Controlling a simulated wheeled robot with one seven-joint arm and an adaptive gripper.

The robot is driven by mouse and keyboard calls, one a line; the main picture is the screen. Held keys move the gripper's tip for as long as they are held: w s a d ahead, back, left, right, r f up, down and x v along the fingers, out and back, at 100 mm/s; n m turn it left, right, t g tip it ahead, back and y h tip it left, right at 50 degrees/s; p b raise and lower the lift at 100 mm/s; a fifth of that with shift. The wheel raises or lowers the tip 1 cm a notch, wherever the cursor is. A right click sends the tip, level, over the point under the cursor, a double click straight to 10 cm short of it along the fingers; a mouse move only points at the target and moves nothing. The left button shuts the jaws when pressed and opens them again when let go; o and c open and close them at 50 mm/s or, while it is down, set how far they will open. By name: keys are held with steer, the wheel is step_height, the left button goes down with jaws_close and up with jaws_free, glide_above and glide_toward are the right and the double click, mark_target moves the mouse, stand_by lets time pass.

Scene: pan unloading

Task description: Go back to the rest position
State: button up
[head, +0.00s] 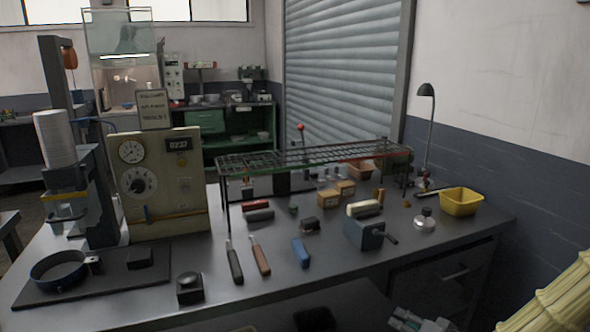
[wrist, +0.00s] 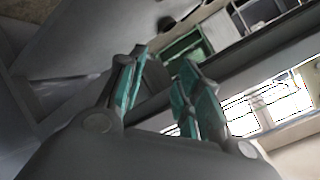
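A dark blue pan (head: 58,270) sits upright on a flat dark plate (head: 100,288) at the left front of the workbench, under a press-like machine (head: 85,195). The pan looks empty from this angle. In the wrist view, my gripper (wrist: 160,80) has its two teal-padded fingers apart with nothing between them. It points across the room toward bright windows and is away from the pan. The pan is not visible in the wrist view.
The workbench (head: 270,300) holds a gauge box (head: 160,185), a wire rack (head: 310,157), a small vise (head: 366,234), a yellow bin (head: 461,201), a desk lamp (head: 428,130), and several hand tools. A black knob-like block (head: 189,288) stands near the front edge.

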steer(key=s+a+f+n+g+h+p, duration=0.1)
steer(key=s+f+g, duration=0.3)
steer(key=s+f, duration=0.4)
steer(key=s+a+f+n+g+h+p, duration=0.2)
steer(key=s+f+g, duration=0.2)
steer(key=s+f, duration=0.4)
steer(key=s+a+f+n+g+h+p, duration=0.1)
steer(key=s+f+g, duration=0.3)
steer(key=s, duration=1.4)
step_height(320, 180, down, 4)
steer(key=shift+a+r+n+h+p, duration=0.1)
steer(key=shift+a+n+h+p, duration=0.25)
steer(key=shift+a+n, duration=0.45)
